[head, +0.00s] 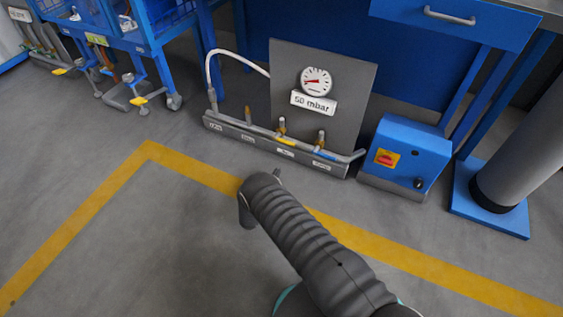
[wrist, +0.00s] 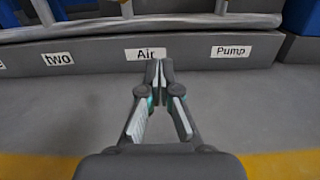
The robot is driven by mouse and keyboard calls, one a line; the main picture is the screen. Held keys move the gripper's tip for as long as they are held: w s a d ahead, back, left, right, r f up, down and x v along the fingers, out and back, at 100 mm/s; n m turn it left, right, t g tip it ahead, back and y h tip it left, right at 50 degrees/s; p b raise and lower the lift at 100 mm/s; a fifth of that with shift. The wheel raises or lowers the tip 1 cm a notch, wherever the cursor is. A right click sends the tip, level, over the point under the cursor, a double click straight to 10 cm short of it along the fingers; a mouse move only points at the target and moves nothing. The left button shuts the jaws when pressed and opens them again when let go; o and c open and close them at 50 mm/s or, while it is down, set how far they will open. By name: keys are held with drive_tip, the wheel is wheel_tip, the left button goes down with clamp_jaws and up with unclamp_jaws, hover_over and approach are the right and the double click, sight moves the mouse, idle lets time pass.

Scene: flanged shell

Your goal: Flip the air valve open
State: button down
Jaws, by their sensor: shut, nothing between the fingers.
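The Air label (wrist: 146,54) is on the front of the low grey manifold, between the "two" and Pump labels. In the head view the Air label (head: 285,153) is small. A yellow handle (head: 285,142) lies along the pipe just above it, and I take it for the air valve's lever. In the head view my gripper (head: 277,173) is mostly hidden by my arm.
A grey panel (head: 352,80) with a round gauge and a "50 mbar" sign stands behind the manifold. A blue handle (head: 323,155) is to the right. A blue box (head: 406,153) with a red and yellow switch stands right of the manifold. The floor in front is clear.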

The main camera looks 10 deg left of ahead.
drive_tip(key=x, duration=0.9)
drive_tip(key=shift+w+d+b, duration=0.15)
drive_tip(key=shift+w+b, duration=0.1)
drive_tip(key=shift+b, duration=0.05)
drive_tip(key=r, duration=0.1)
drive_tip(key=r+p, duration=0.1)
drive_tip(key=r, duration=0.2)
drive_tip(key=shift+w, duration=0.3)
drive_tip(key=shift+s, duration=0.1)
